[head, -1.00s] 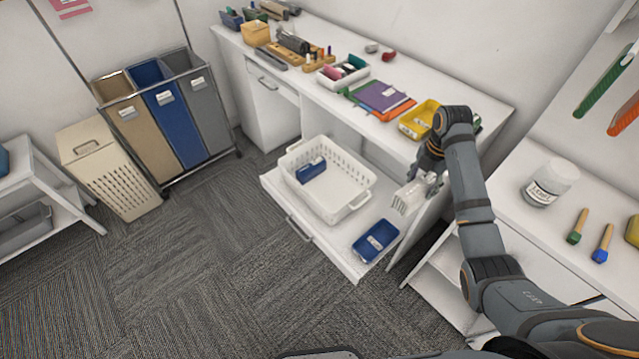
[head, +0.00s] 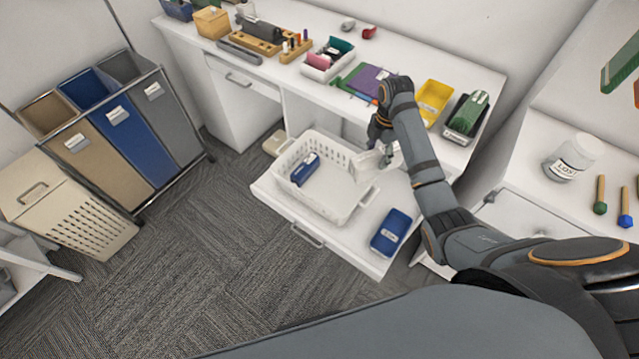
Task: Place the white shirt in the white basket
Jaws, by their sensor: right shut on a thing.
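The white basket (head: 343,208) stands on a pulled-out white drawer, with a dark blue box (head: 304,169) inside it. My right gripper (head: 384,148) is shut on a small white folded item (head: 368,164), which looks like the white shirt. The gripper holds it at the basket's right back rim, partly in front of that rim. I cannot tell whether the shirt touches the basket. My left gripper is not in view.
The white counter (head: 290,85) behind holds several items, including a yellow tray (head: 432,101). Sorting bins (head: 118,135) and a beige hamper (head: 72,205) stand left. Carpet in front is clear.

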